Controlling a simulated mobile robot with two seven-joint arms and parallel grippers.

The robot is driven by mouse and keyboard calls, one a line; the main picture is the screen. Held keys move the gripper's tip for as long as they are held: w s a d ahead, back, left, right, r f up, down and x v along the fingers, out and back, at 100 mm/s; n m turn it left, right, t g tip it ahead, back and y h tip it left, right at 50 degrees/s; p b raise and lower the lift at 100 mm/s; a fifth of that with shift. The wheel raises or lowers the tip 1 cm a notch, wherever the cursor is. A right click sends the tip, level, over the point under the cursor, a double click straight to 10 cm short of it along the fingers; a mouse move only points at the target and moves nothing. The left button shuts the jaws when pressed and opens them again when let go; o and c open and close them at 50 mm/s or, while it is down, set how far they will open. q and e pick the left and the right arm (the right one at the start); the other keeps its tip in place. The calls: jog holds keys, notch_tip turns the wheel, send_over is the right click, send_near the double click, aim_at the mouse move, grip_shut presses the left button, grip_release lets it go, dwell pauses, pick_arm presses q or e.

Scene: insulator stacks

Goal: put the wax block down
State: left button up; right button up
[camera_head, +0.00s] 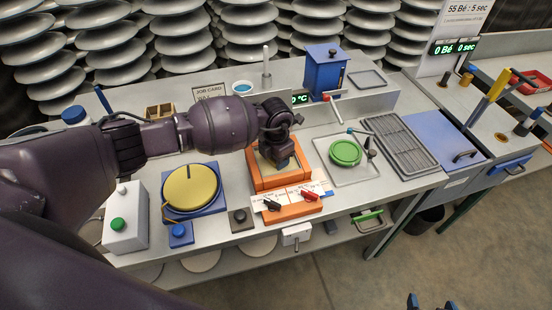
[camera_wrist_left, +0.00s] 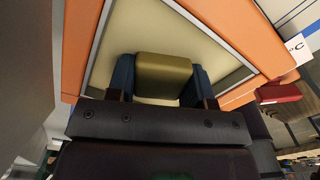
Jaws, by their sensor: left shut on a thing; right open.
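A yellowish wax block (camera_wrist_left: 163,72) sits between the blue fingertips of my left gripper (camera_wrist_left: 162,82), which is shut on it. In the head view my left gripper (camera_head: 282,158) is over the orange heater unit (camera_head: 262,184) and hides most of the block. In the left wrist view the block is over the pale plate (camera_wrist_left: 205,42) inside the orange frame (camera_wrist_left: 235,28). I cannot tell whether the block touches the plate. My right gripper (camera_head: 431,303) is open and empty at the bottom edge, with only its fingertips showing.
A yellow disc (camera_head: 190,187) on a blue base stands left of the heater. An orange switch block (camera_head: 290,207) with black and red levers is in front. A blue box (camera_head: 324,72) stands behind.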

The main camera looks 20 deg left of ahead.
pick_arm(q)
jog(key=shift+s+f, duration=0.2)
jog(key=shift+f, duration=0.3)
jog(key=o, duration=0.9)
jog(key=shift+s+f, duration=0.1)
jog(key=shift+f, duration=0.1)
pick_arm(e)
jog(key=shift+s+f, duration=0.4)
pick_arm(q)
jog(key=shift+d+r, duration=0.1)
jog(key=shift+r, duration=0.35)
jog(key=r, duration=0.4)
jog(key=shift+w+r+p, duration=0.2)
jog(key=shift+w+p, duration=0.05)
jog(key=shift+p, duration=0.1)
jog(key=shift+r, duration=4.25)
pick_arm(e)
jog(key=shift+w+r, duration=0.1)
jog(key=shift+r, duration=0.25)
